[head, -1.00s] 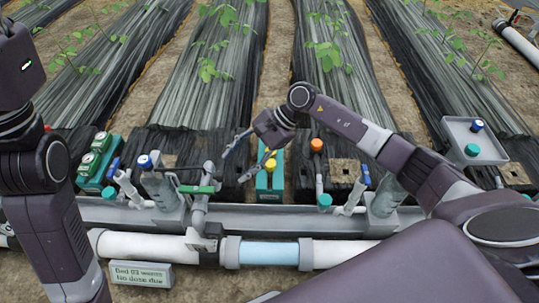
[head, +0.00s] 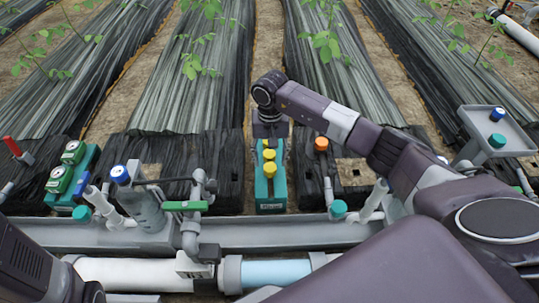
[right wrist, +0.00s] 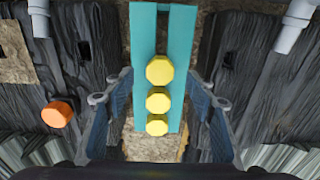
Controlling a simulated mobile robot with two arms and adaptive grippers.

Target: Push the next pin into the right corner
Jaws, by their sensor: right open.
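The right wrist view shows three yellow heads (right wrist: 160,70) along the teal holder (right wrist: 144,30). My right gripper (right wrist: 158,100) is open and empty, pointing down over the holder's far end. Its fingers are on either side of the row, apart from the heads. In the head view its fingers (head: 270,147) are small and partly hidden. An orange-headed pin (head: 321,144) is on the black film to the right. My left gripper is out of view.
A grey gutter (head: 270,232) and a white and blue pipe (head: 279,272) cross in front. Valve pipework (head: 190,215) stands left of the holder. A grey tray (head: 505,132) with blue and teal caps is at right. Green gauge boxes (head: 72,175) are at left.

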